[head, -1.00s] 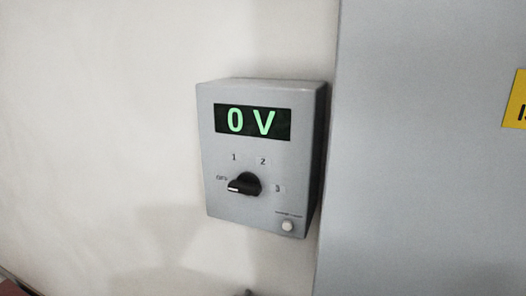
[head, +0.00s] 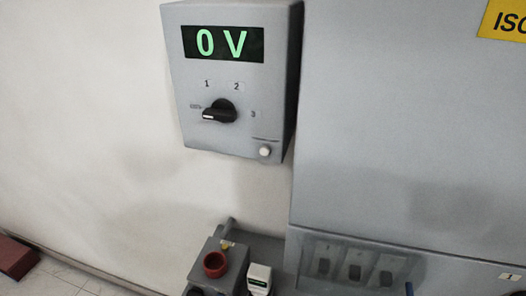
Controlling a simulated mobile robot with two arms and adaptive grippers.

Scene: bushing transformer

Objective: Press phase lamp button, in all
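A grey control box (head: 232,80) hangs on the wall at the upper middle of the head view. Its green display (head: 223,43) reads "0 V". A small round whitish button (head: 265,152) sits at the box's lower right, under a tiny label too small to read. Neither gripper is in view.
A grey cabinet (head: 400,130) with a yellow sign (head: 505,20) stands at the right. Several dark switches (head: 355,272) sit in its lower panel. A grey block with a red ring (head: 215,264) and a small white device (head: 259,279) are at the bottom. A dark red object (head: 16,257) lies lower left.

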